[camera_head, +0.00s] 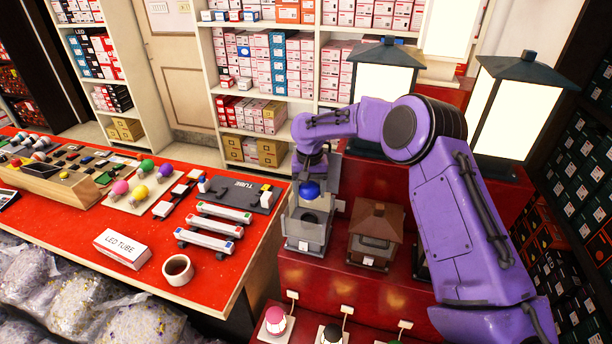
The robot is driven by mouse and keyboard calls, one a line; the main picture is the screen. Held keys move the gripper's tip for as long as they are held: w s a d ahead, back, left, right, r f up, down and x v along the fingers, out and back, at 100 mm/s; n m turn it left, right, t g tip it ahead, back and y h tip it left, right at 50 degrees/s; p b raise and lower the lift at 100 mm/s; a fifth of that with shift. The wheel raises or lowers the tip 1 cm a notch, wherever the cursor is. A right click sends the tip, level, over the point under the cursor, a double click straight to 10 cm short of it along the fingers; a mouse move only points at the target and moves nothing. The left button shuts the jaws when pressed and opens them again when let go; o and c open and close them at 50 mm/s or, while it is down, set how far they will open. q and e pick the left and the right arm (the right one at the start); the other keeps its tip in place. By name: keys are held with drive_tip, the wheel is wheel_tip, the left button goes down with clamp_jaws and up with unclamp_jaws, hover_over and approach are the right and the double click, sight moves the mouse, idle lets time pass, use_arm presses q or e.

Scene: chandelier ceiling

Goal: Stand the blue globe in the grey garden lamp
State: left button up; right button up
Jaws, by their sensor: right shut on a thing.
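The blue globe (309,191) is held pointing down in my right gripper (310,174), whose fingers are mostly hidden by its own wrist. The grey garden lamp (305,242) stands upright on the red stepped display. The globe shows in front of the lamp's upper part, just above a dark round opening (310,217) in it. I see a gap between globe and opening, and cannot tell whether the globe touches the lamp's sides. My left gripper is not in view.
A brown-roofed lamp (376,222) stands close to the right of the grey one. Tall lit lanterns (383,80) stand behind. Small bulbs on stands (275,320) sit in front, lower down.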

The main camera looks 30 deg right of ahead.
drive_tip(key=shift+s+f, duration=0.15)
drive_tip(key=shift+f, duration=0.6)
drive_tip(key=shift+f+b, duration=0.45)
drive_tip(key=shift+f, duration=2.15)
drive_tip(key=shift+a+p, duration=0.1)
drive_tip(key=shift+p, duration=0.3)
drive_tip(key=shift+f+b, duration=0.4)
drive_tip(key=shift+f, duration=0.65)
drive_tip(key=o, duration=1.1)
